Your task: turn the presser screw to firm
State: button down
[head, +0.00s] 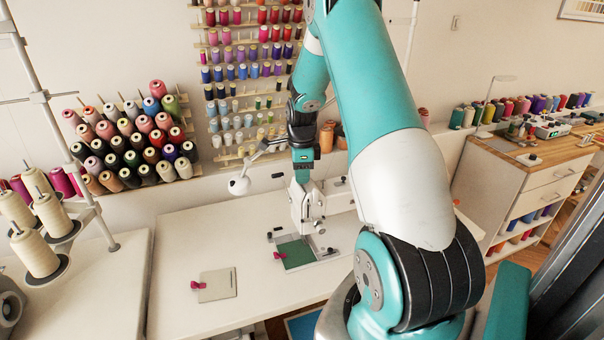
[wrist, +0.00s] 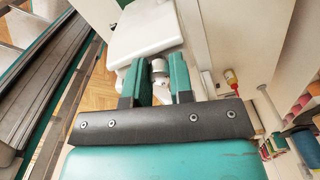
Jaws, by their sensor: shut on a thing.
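The white sewing machine (head: 308,210) stands on the white table; its head also shows in the wrist view (wrist: 145,35). My gripper (head: 303,178) points down at the top of the machine head. In the wrist view my gripper (wrist: 157,82) has its two teal fingers on either side of the presser screw (wrist: 159,67), a small pale round knob, and is shut on it. The screw's marks or setting cannot be read. In the head view the gripper hides the screw.
A green cloth (head: 296,253) with a pink clip lies under the machine head. A grey plate (head: 218,286) with another pink piece lies to the left. A white lamp (head: 240,185) stands close left of my gripper. The table front left (head: 175,250) is clear.

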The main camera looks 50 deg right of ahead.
jog(key=shift+r, duration=0.1)
dwell(0.3)
jog(key=c, duration=1)
grip_release()
notch_tip(320, 180, up, 17)
jog(key=b, duration=0.2)
jog(key=shift+r, duration=0.2)
